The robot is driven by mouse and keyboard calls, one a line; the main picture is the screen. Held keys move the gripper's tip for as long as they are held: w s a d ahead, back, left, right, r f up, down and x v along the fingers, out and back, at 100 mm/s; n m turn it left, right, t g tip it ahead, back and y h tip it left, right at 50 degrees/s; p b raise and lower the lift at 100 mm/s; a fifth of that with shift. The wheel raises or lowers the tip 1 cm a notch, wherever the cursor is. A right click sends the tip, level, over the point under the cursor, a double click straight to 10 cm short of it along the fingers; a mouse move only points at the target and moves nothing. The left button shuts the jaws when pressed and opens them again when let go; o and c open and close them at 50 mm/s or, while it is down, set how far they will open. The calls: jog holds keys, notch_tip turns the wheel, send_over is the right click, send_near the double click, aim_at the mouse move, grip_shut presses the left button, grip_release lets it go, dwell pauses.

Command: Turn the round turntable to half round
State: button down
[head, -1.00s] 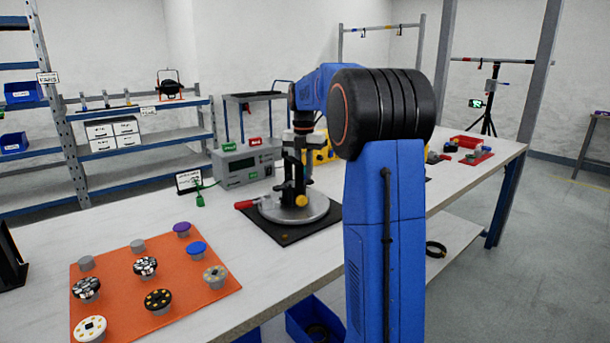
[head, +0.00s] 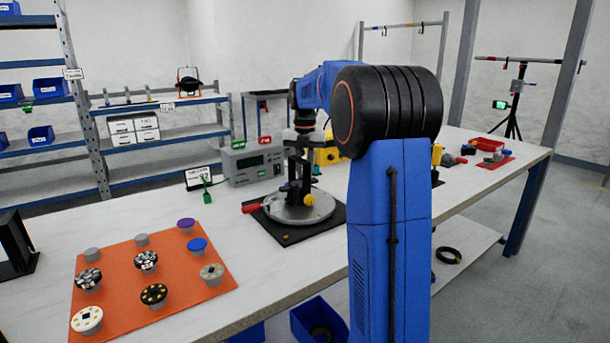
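The round turntable (head: 275,212) is a grey metal disc on a black square base (head: 285,238) on the long workbench. A red-tipped handle (head: 252,208) sticks out at its left side. A yellow knob (head: 309,201) stands on the disc, towards the right front. My gripper (head: 298,198) points down over the disc, its dark fingers right beside the yellow knob. Whether the fingers touch or hold anything is too small to tell. My arm hides part of the bench to the right.
A grey instrument box (head: 253,163) stands behind the turntable, with a small sign (head: 198,178) to its left. An orange mat (head: 125,290) with several round knobs lies at the front left. A yellow object (head: 326,155) is close behind my gripper. The bench between mat and turntable is clear.

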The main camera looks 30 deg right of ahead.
jog(key=c, duration=1.6)
grip_release()
jog(key=shift+c, duration=0.2)
notch_tip(320, 180, up, 18)
jog(key=shift+f, duration=0.25)
